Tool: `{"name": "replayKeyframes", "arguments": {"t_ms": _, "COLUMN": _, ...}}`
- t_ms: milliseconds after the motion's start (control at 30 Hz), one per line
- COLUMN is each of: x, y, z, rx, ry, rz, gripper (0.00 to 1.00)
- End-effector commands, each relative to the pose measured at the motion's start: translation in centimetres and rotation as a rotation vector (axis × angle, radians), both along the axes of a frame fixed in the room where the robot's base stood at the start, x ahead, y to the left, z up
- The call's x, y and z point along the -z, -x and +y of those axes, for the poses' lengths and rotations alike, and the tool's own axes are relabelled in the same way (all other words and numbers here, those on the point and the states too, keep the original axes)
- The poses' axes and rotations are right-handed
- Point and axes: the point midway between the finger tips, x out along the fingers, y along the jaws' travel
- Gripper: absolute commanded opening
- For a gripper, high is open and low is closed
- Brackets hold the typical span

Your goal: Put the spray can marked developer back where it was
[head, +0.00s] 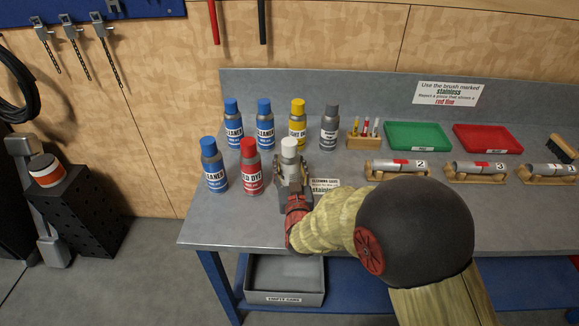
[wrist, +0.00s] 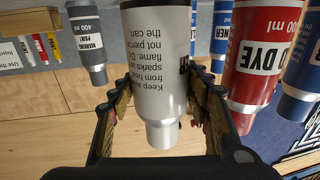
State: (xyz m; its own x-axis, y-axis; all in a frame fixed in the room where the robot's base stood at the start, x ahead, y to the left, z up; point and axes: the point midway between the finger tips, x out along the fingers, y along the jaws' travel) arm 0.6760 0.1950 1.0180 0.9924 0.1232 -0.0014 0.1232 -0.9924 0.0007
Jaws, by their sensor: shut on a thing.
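A light grey spray can with a white cap (head: 289,149) stands upright in the jaws of my gripper (head: 291,178), just right of the red can in the head view. In the wrist view the same can (wrist: 158,70) sits upside down in the picture between the two fingers of my gripper (wrist: 160,95). The gripper is shut on it. Only small warning print and the edge of a larger black mark show, so I cannot read its name. Its base is hidden in the head view, and I cannot tell whether it touches the bench.
The red dye can (head: 251,166) is close on the left, with blue cleaner cans (head: 214,166) beyond and behind. A yellow can (head: 297,122) and a grey marking paint can (head: 329,127) stand behind. A sign (head: 325,185) is close on the right. The empty cans bin (head: 285,298) is below.

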Motion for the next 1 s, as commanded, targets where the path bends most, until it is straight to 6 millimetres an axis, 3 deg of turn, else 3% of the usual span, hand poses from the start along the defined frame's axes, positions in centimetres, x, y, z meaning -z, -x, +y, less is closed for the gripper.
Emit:
{"name": "replayKeyframes", "arguments": {"t_ms": 267, "x": 0.11, "y": -0.04, "z": 0.01, "rx": 0.0, "ry": -0.001, "rz": -0.004, "gripper": 0.09}}
{"name": "replayKeyframes", "arguments": {"t_ms": 300, "x": 0.21, "y": 0.01, "z": -0.01, "rx": 0.0, "ry": 0.0, "rz": 0.0, "gripper": 0.5}}
{"name": "replayKeyframes", "arguments": {"t_ms": 600, "x": 0.13, "y": 0.0, "z": 0.0, "rx": 0.0, "ry": 0.0, "rz": 0.0, "gripper": 0.66}}
{"name": "replayKeyframes", "arguments": {"t_ms": 1000, "x": -0.32, "y": 0.01, "z": 0.0, "rx": 0.0, "ry": 0.0, "rz": 0.0, "gripper": 0.66}}
